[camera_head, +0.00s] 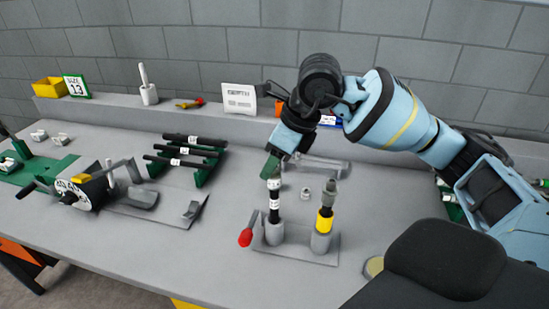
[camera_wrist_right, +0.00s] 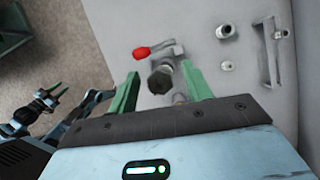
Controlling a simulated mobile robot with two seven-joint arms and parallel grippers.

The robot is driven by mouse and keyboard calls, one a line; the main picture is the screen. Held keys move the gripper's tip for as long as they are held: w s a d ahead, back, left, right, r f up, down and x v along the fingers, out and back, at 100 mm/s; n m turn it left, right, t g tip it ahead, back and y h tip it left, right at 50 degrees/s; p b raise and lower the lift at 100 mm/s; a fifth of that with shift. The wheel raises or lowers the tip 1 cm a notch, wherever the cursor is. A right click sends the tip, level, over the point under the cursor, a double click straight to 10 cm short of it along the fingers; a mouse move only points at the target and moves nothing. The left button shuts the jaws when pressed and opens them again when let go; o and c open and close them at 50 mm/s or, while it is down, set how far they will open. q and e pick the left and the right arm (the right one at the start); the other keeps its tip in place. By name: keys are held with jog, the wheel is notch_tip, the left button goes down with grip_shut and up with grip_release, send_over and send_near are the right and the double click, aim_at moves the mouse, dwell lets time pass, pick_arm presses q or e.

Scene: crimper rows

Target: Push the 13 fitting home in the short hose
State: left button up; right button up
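In the head view a short black hose (camera_head: 274,205) with a white label stands upright in a grey holder (camera_head: 274,233).
Black hoses lie on a green rack (camera_head: 208,166). A crimper (camera_head: 88,192) stands left.

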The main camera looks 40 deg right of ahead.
pick_arm(q)
jog(key=shift+w+r, duration=0.3)
pick_arm(e)
jog(key=v, duration=0.7)
jog(key=shift+r, duration=0.4)
jog(key=shift+s+d, duration=0.1)
jog(key=shift+s, duration=0.05)
